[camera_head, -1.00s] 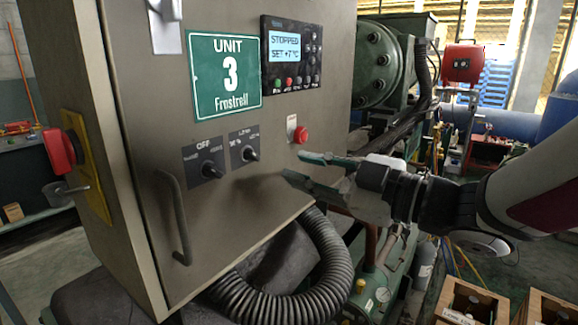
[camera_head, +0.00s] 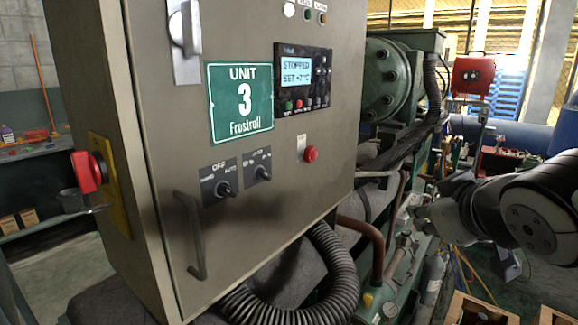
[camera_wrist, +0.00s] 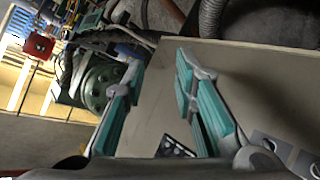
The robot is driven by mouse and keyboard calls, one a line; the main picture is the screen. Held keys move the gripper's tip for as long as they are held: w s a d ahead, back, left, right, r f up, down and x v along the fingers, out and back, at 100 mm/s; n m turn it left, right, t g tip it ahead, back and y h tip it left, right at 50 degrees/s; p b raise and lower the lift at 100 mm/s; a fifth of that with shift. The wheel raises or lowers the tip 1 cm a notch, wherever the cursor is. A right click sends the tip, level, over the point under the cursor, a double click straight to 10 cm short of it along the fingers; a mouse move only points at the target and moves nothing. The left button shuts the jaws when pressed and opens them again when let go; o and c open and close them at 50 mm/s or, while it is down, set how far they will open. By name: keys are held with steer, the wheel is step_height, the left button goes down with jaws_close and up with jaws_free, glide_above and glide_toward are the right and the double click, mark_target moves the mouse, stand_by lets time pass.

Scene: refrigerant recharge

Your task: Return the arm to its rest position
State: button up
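My gripper (camera_head: 424,212) is at the right of the head view, apart from the grey control cabinet (camera_head: 270,215) and in front of the green machinery. In the wrist view, the two fingers with teal pads stand apart with nothing between them, so my gripper (camera_wrist: 160,68) is open and empty. The cabinet door (camera_wrist: 250,85) fills much of that view behind the fingers. In the head view, my forearm is folded at the right edge, and the fingertips there are small and hard to make out.
The cabinet has a display (camera_head: 298,72) reading STOPPED, a red button (camera_head: 310,154), two rotary switches (camera_head: 227,189) and a door handle (camera_head: 192,235). A ribbed black hose (camera_head: 335,265) hangs below. Wooden crates (camera_head: 470,308) stand low at the right.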

steer(key=s+a+f+m+g, duration=0.1)
steer(key=s+f+m+g, duration=0.1)
steer(key=s, duration=0.7)
steer(key=s+a+f+m+g+y+p, duration=0.1)
steer(key=s+g, duration=0.4)
steer(key=s, duration=0.5)
steer(key=shift+s+a+f+m+g, duration=0.2)
steer(key=shift+a+f+m+g, duration=0.1)
steer(key=shift+a+f+m, duration=0.5)
steer(key=shift+d+f, duration=0.1)
